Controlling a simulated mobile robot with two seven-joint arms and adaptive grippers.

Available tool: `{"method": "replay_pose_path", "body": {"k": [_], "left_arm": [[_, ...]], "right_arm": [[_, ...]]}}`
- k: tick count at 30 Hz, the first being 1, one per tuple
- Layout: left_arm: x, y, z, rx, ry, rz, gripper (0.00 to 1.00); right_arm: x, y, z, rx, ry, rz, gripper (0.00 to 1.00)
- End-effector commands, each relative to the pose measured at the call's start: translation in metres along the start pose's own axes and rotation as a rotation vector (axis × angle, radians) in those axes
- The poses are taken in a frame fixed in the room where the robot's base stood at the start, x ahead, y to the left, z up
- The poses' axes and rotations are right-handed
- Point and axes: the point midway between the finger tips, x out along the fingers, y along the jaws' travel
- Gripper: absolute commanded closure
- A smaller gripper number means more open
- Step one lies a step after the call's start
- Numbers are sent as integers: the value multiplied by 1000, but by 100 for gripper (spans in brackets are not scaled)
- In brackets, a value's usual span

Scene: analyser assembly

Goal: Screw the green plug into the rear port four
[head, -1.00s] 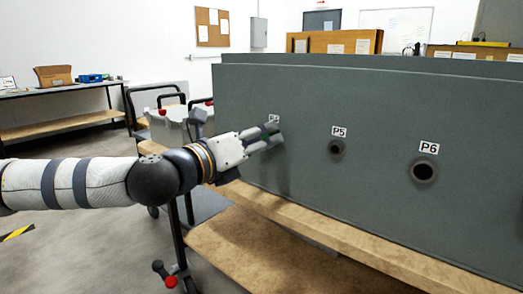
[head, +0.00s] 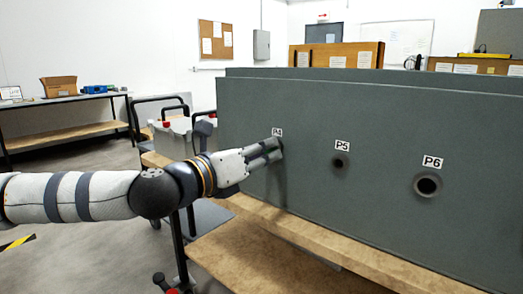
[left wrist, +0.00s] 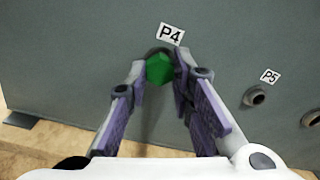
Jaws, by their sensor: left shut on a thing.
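The green plug (left wrist: 159,69) shows in the left wrist view between the fingertips of my left gripper (left wrist: 160,75), which is shut on it. The plug is right at port four, just below the P4 label (left wrist: 171,34). A dark rim of the port shows behind it. I cannot tell how deep the plug sits. In the head view my left gripper (head: 272,148) reaches the grey panel (head: 300,115) at the partly covered P4 label (head: 277,132), and its fingers hide the plug. My right gripper is not in view.
Port P5 (head: 340,161) and port P6 (head: 428,185) are open holes to the right on the same panel. The panel stands on a wooden bench top (head: 290,238). A cart (head: 172,130) stands behind my left arm. A side table (head: 65,105) is at the far left.

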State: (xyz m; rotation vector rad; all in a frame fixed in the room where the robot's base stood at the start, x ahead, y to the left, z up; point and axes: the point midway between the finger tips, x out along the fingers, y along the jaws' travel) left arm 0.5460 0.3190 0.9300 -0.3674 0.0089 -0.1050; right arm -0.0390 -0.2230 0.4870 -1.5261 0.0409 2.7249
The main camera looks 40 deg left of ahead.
Motion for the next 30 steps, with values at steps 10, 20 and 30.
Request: {"method": "replay_pose_path", "body": {"k": [10,20,30], "left_arm": [[0,-5,6,684,18,-3,100],[0,-6,6,1230,31,-3,100],[0,-6,6,1721,42,-1,100]], "right_arm": [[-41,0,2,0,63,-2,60],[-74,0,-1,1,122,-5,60],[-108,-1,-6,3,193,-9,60]]}}
